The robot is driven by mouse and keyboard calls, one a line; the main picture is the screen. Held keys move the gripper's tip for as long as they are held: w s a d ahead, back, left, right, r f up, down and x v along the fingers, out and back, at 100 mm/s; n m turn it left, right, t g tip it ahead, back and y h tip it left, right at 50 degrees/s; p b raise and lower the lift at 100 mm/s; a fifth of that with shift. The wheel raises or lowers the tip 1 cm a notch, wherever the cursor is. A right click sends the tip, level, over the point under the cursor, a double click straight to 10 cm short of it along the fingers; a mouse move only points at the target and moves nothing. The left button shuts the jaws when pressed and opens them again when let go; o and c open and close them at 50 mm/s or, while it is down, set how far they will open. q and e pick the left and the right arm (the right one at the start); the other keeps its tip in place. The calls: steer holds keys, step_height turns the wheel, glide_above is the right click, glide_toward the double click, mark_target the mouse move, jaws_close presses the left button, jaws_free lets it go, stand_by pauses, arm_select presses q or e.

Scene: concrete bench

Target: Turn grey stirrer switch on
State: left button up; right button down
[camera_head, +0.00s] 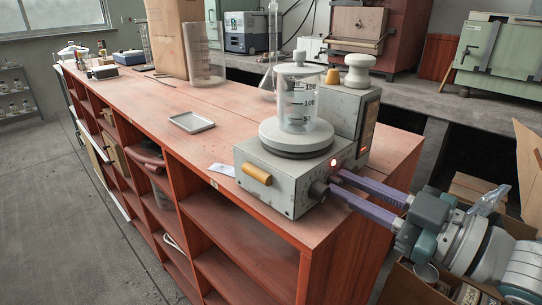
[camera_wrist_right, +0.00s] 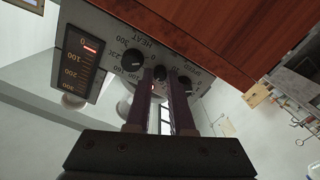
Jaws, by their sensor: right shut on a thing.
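The grey stirrer (camera_head: 275,185) stands at the near right end of the wooden bench, with a round plate and a clear graduated beaker (camera_head: 299,105) on top. In the wrist view the HEAT knob (camera_wrist_right: 133,60) and SPEED knob (camera_wrist_right: 186,90) flank the fingers. The fingertips close on a small dark middle knob (camera_wrist_right: 160,73), partly hidden by them; its setting cannot be read. My left gripper is out of view.
A scale display (camera_wrist_right: 83,62) with a red mark shows beside the knobs. A small grey tray (camera_head: 191,122) lies on the bench. A tall clear cylinder (camera_head: 198,55) stands farther back. Open boxes (camera_head: 440,285) sit below my right arm. The bench middle is mostly clear.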

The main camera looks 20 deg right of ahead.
steer(key=shift+m, duration=0.8)
steer(key=c, duration=0.8)
jaws_free()
